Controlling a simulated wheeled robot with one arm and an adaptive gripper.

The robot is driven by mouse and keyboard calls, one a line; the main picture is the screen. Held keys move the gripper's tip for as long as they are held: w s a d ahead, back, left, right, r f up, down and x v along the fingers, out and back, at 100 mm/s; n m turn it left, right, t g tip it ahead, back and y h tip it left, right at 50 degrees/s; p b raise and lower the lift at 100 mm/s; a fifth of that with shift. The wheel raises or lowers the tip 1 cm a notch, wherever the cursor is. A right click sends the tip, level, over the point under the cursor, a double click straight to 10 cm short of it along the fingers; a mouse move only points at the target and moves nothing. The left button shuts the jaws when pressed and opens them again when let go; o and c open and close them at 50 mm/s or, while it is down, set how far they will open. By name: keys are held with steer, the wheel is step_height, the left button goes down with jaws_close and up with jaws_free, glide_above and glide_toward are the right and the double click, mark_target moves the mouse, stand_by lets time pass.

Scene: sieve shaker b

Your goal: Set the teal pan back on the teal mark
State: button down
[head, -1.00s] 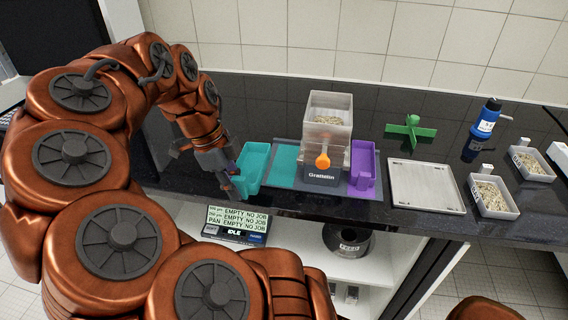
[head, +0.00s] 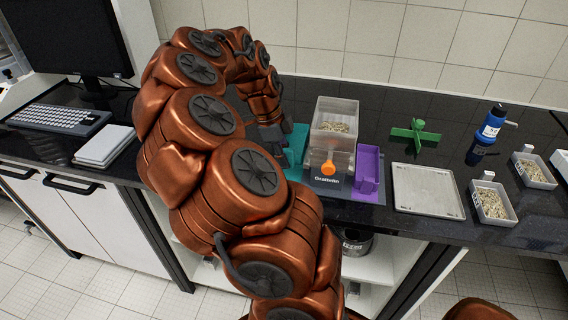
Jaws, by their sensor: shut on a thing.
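The teal pan (head: 298,146) is at the left side of the clear-topped sieve unit (head: 333,135), which has an orange knob and the word "Grattelin". My gripper (head: 280,143) is shut on the pan's left side, and my arm hides part of the pan and the gripper tips. The pan is over or on the place where the teal mark was visible. The mark is now covered or cannot be told apart from the pan. I cannot tell whether the pan touches the mat.
A purple pan (head: 367,170) stands right of the unit. Further right are a pale square tray (head: 428,188), a green cross-shaped piece (head: 416,134), a blue bottle (head: 491,126) and sample trays (head: 492,203). A keyboard (head: 58,118) and monitor are at the left.

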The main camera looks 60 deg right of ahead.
steer(key=shift+f+p, duration=0.65)
steer(key=shift+f, duration=1.1)
steer(key=shift+f, duration=0.4)
steer(key=c, duration=1.1)
jaws_free()
